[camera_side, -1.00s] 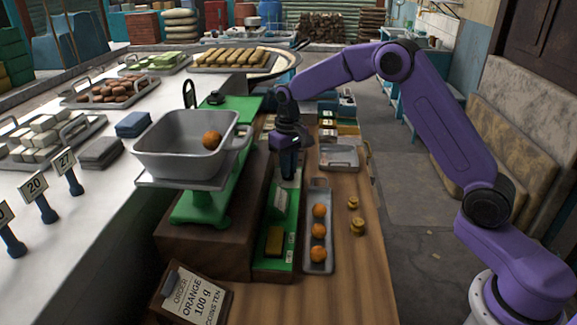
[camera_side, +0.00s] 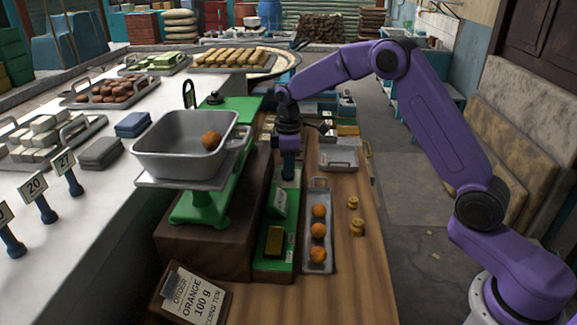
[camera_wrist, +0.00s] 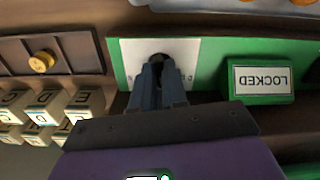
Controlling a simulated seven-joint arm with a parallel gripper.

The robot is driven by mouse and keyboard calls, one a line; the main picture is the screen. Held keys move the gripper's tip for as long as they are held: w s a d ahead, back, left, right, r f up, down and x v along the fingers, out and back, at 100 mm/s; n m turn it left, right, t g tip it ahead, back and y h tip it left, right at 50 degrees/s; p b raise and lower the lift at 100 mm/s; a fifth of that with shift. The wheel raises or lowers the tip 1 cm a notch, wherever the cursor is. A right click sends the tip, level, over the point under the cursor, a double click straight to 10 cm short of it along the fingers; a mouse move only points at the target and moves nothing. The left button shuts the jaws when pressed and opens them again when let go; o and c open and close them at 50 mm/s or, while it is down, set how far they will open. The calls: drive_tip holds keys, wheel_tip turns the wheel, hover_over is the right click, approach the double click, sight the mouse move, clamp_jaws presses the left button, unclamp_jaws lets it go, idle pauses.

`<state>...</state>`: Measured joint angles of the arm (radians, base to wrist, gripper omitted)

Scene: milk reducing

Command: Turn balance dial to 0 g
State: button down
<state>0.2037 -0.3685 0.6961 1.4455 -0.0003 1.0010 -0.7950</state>
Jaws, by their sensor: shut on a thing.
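The balance (camera_side: 205,205) is a green scale with a grey pan (camera_side: 165,160), and one orange ball (camera_side: 211,140) lies in the pan. Beside it is a long green panel (camera_side: 262,263). In the wrist view, a small dark dial knob (camera_wrist: 159,58) stands on a white plate (camera_wrist: 188,48) on this panel. My gripper (camera_side: 288,177) points down onto the panel. In the wrist view its fingertips (camera_wrist: 160,68) are closed on the dial knob and hide much of it. The dial's markings are mostly hidden and too small to read.
A green block marked LOCKED (camera_wrist: 262,80) sits close beside the dial. A grey tray with several orange balls (camera_side: 318,183) lies right of the panel. An order card reads orange 100 g (camera_side: 195,298).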

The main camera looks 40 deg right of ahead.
drive_tip(key=n, duration=0.5)
drive_tip(key=shift+r+n, duration=0.1)
drive_tip(key=shift+n, duration=0.2)
drive_tip(key=shift+w+n, duration=0.1)
drive_tip(key=shift+n, duration=2.1)
drive_tip(key=c, duration=1.2)
unclamp_jaws()
drive_tip(key=shift+o, duration=0.2)
wheel_tip(320, 180, up, 17)
drive_tip(key=shift+r, duration=0.2)
